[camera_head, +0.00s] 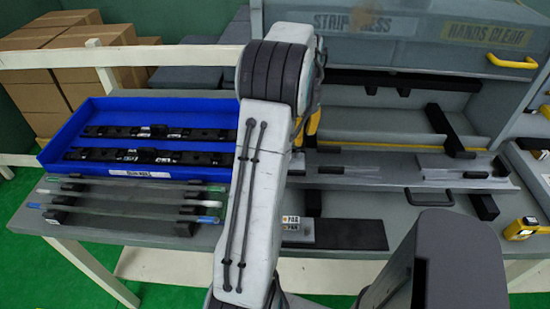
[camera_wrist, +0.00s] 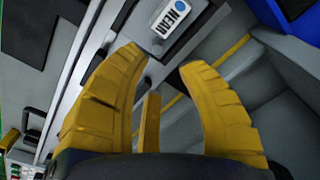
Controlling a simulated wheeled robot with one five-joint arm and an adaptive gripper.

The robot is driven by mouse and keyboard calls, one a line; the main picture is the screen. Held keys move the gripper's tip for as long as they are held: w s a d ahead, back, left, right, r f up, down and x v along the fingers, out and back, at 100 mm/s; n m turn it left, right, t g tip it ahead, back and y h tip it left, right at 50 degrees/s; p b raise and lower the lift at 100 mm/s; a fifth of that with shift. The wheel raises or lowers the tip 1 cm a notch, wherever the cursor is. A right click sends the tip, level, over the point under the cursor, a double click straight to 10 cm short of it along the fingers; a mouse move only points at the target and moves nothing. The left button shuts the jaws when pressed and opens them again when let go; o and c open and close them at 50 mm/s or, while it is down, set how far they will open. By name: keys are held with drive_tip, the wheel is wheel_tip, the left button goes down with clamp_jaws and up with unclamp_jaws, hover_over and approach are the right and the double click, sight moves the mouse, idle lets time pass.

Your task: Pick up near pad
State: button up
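A small grey block with a white label reading "NEAR" (camera_wrist: 172,18), the near pad, shows at the top of the wrist view, beside a pale rail. My gripper (camera_wrist: 160,58) has two yellow fingers spread apart with nothing held between them. The pad lies just beyond the fingertips, apart from them. In the head view my arm covers most of the gripper, and I cannot make out the near pad for certain.
A blue tray (camera_head: 62,150) holding dark strips stands at left on the bench. Several thin rods lie in front of it. A dark flat plate (camera_head: 350,236) lies at the front. A yellow device (camera_head: 522,229) is at right.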

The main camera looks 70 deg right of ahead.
sight(300, 154)
drive_tip(key=shift+s+a+m, duration=0.25)
drive_tip(key=shift+s+m, duration=0.15)
drive_tip(key=shift+m, duration=0.1)
drive_tip(key=shift+w+a+f+m, duration=0.1)
drive_tip(key=shift+w+f+m, duration=0.05)
drive_tip(key=shift+m, duration=0.15)
drive_tip(key=shift+f, duration=0.3)
drive_tip(key=shift+f+p, duration=0.45)
drive_tip(key=shift+f, duration=2.8)
drive_tip(key=shift+o, duration=0.4)
clamp_jaws()
